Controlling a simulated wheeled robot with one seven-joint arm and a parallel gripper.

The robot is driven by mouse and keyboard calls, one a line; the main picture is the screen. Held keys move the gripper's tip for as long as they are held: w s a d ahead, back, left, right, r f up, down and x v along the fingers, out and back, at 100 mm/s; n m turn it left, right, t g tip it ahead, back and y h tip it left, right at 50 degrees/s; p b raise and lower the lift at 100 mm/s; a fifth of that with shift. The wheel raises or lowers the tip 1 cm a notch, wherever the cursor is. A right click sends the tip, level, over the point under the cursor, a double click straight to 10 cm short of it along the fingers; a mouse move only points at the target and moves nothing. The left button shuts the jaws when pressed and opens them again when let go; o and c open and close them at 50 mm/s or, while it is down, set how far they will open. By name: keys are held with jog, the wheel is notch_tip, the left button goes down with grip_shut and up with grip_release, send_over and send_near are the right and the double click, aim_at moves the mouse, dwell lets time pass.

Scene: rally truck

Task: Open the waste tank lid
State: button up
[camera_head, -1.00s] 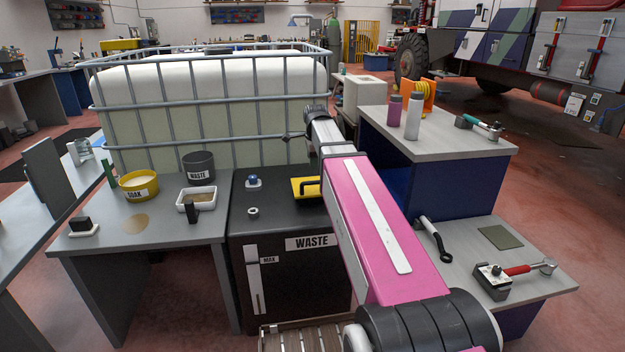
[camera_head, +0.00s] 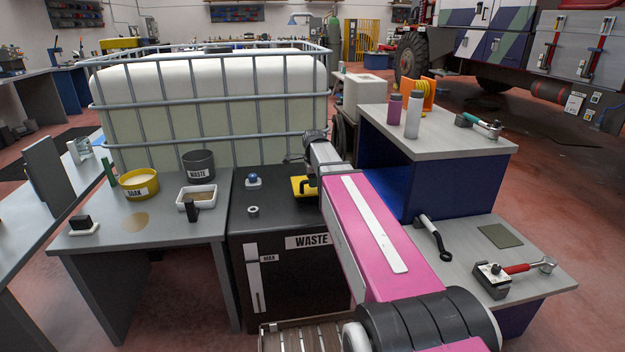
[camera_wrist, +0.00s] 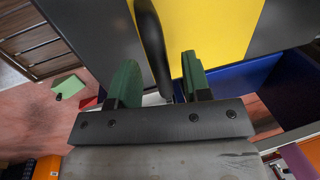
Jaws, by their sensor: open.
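The waste tank (camera_head: 285,268) is a dark box with a WASTE label on its front. Its yellow lid (camera_head: 298,184) lies on top, partly hidden by my arm in the head view. A dark handle (camera_head: 309,187) stands on the lid. In the wrist view the yellow lid (camera_wrist: 215,25) and the curved dark handle (camera_wrist: 151,42) are close up. My gripper (camera_wrist: 158,76) has its green fingers apart, with the near end of the handle showing between them. I cannot tell whether either finger touches it. The head view does not show the fingers clearly.
A caged white tank (camera_head: 210,110) stands behind the waste tank. A grey table with a yellow SOAK tub (camera_head: 139,186) and a WASTE pot (camera_head: 199,168) is at left. At right, a blue-sided bench (camera_head: 440,140) carries bottles; a wrench (camera_head: 434,233) lies on the lower surface.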

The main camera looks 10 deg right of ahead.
grip_shut()
jog(key=shift+r, duration=0.1)
